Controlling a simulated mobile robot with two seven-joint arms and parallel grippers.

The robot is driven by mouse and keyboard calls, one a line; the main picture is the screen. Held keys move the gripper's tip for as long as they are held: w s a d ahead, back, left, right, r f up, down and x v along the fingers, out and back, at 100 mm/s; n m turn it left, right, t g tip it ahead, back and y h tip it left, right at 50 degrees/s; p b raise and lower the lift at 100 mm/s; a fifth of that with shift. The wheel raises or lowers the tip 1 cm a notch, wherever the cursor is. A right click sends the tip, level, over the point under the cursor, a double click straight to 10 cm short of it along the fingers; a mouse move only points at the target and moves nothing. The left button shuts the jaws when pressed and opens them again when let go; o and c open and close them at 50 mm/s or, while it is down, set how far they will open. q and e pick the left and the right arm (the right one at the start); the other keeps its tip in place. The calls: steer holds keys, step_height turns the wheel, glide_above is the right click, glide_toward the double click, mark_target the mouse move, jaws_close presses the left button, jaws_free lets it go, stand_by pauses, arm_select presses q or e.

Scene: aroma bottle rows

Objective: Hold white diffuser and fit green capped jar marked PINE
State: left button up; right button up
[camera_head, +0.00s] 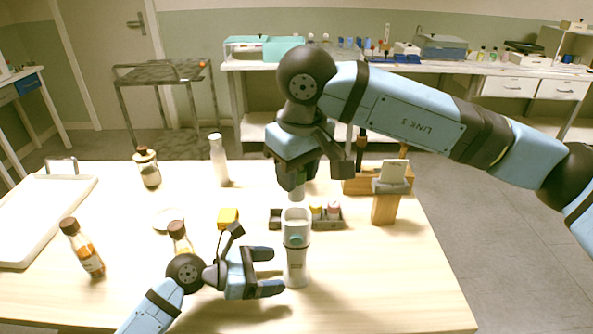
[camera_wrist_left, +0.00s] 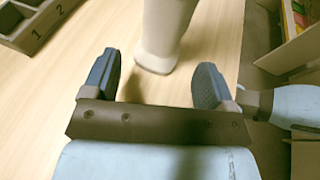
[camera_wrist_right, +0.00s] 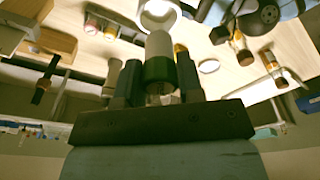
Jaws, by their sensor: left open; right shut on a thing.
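The white diffuser (camera_head: 296,262) stands upright on the table, its round top opening facing up. Its lower body shows ahead of the fingers in the left wrist view (camera_wrist_left: 163,35). My left gripper (camera_head: 276,271) is open just left of the diffuser, one finger to each side of its line. My right gripper (camera_head: 293,183) is above the diffuser, pointing down, shut on the green-capped jar (camera_wrist_right: 158,70). The jar's pale end points toward the diffuser opening (camera_wrist_right: 158,12) and appears apart from it. The PINE marking cannot be read.
A grey compartment tray (camera_head: 329,224) behind the diffuser holds small capped jars. A yellow block (camera_head: 228,217), amber bottles (camera_head: 84,249), a white bottle (camera_head: 219,160) and a wooden stand (camera_head: 384,208) are around. The table's front right is clear.

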mark_target(295, 219)
arm_select(q)
steer(key=shift+x, duration=2.5)
steer(key=c, duration=0.5)
steer(key=shift+c, duration=0.2)
arm_select(e)
steer(key=shift+f, duration=0.2)
steer(key=shift+f, duration=1.25)
steer(key=shift+f, duration=1.9)
